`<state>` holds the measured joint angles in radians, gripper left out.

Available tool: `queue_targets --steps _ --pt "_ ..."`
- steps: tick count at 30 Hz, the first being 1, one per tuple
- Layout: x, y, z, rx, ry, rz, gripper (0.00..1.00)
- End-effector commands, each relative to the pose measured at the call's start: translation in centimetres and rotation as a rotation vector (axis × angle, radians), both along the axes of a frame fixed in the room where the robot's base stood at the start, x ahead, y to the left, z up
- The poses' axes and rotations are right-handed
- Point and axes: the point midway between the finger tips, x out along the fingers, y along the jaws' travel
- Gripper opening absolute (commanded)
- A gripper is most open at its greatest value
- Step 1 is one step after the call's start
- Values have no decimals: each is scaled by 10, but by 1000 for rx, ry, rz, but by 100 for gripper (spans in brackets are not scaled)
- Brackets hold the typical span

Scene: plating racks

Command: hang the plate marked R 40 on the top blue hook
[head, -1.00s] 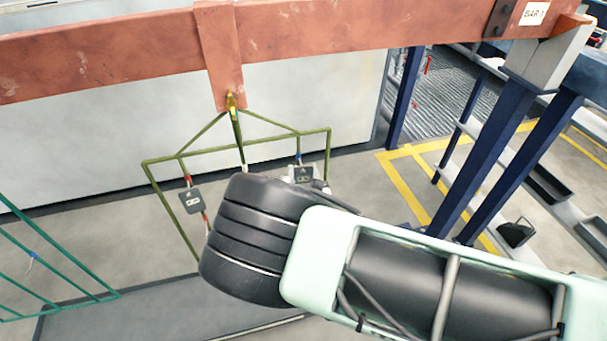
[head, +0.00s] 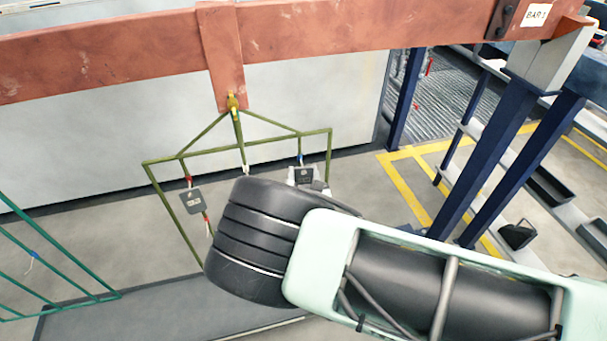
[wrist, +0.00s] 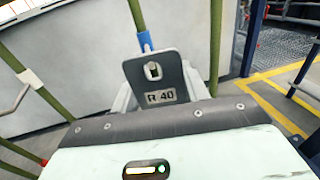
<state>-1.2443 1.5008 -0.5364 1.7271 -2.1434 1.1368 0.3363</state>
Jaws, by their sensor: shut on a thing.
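The grey plate marked R 40 (wrist: 160,82) is upright in the wrist view, with a hole near its top. It also shows in the head view (head: 305,175). My gripper (wrist: 161,95) is shut on this plate, its pale fingers behind and beside it. The blue hook (wrist: 145,40) is directly above the plate, its blue sleeve on the green frame. In the head view this blue hook (head: 300,159) is at the plate's top edge. Something light shows in the hole; I cannot tell if the hook passes through it. My arm hides most of the gripper in the head view.
The green frame (head: 270,141) hangs from a red-brown beam (head: 120,55). Another grey plate (head: 193,201) hangs at a red hook on the frame's left. A teal frame (head: 60,265) stands at far left. Dark blue posts (head: 485,150) stand at right.

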Motion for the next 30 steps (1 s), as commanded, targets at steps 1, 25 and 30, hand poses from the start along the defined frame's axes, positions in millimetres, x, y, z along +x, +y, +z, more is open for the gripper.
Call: queue_targets --steps 1,25,30 --pt "0 0 0 0 -1 0 18" --pt "-42 -3 -1 -2 3 3 70" --pt "-82 -8 0 -1 2 2 70"
